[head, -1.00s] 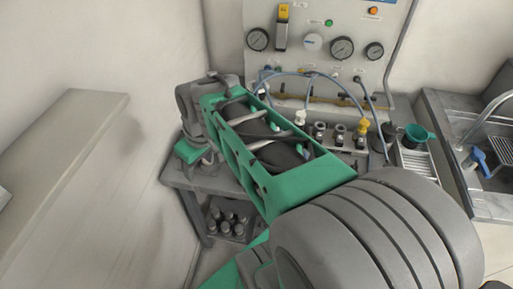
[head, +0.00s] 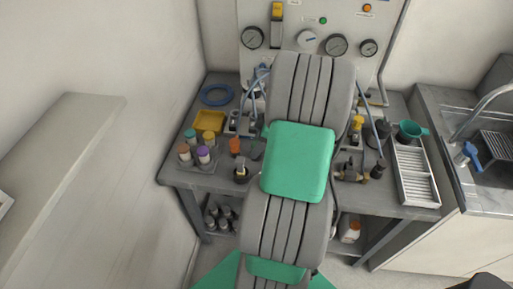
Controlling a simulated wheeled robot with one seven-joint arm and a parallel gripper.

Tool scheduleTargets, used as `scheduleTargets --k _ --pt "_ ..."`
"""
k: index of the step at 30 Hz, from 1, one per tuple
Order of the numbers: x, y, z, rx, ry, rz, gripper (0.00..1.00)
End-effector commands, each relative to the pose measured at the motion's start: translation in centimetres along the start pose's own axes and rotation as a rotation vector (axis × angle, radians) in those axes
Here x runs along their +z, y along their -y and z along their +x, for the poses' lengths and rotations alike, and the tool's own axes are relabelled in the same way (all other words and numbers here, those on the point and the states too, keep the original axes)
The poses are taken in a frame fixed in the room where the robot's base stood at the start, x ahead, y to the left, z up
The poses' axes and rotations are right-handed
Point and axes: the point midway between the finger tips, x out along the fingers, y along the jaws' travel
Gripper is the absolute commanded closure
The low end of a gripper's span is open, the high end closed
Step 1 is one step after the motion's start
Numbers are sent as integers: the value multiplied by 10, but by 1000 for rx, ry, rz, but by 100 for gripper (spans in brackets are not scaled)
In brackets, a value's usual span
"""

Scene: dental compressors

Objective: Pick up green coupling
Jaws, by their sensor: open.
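A small green-topped piece (head: 190,136), which looks like the green coupling, stands upright at the back left of a small grey rack on the left part of the bench. Yellow-topped (head: 209,138), purple-topped (head: 203,154) and brown-topped (head: 184,152) pieces stand around it in the same rack. My grey and green arm reaches over the middle of the bench, to the right of the rack. My gripper cannot be made out; the arm covers that part of the view. Nothing covers the green-topped piece.
A yellow tray (head: 209,122) and a blue hose ring (head: 217,95) lie behind the rack. An orange-red piece (head: 235,147) and a dark fitting (head: 241,173) stand right of it. A green funnel-like cup (head: 411,131) and white drain tray (head: 414,176) are at right. The wall borders the left.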

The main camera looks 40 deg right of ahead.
Motion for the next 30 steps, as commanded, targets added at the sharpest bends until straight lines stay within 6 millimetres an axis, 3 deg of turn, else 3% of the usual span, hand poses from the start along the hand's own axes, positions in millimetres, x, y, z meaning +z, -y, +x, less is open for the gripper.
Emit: scheduleTargets --k 9,30 --pt "0 0 10 2 2 -1 44" --pt "0 0 9 2 2 0 100"
